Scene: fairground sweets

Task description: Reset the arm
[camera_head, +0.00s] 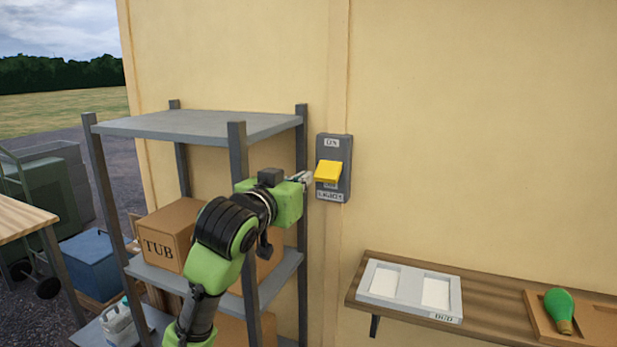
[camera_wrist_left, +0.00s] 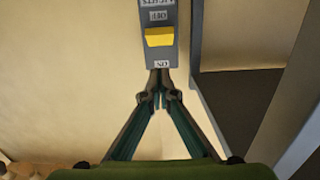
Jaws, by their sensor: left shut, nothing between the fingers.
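My left arm reaches up from the bottom of the head view in front of the shelf rack. My left gripper (camera_head: 305,178) is shut and empty, just left of a grey wall switch box (camera_head: 343,188) with a yellow rocker (camera_head: 328,172). In the left wrist view the shut fingertips (camera_wrist_left: 160,88) are close to the box end marked ON, and the yellow rocker (camera_wrist_left: 159,37) is beyond them. I cannot tell whether the fingertips touch the box. My right gripper is not in view.
A grey shelf rack (camera_head: 200,124) with a box marked TUB (camera_head: 164,240) stands close around my left arm. A wooden wall shelf (camera_head: 500,310) at the right holds a white two-part tray (camera_head: 410,290) and a green bulb (camera_head: 559,308). The wall above it is bare.

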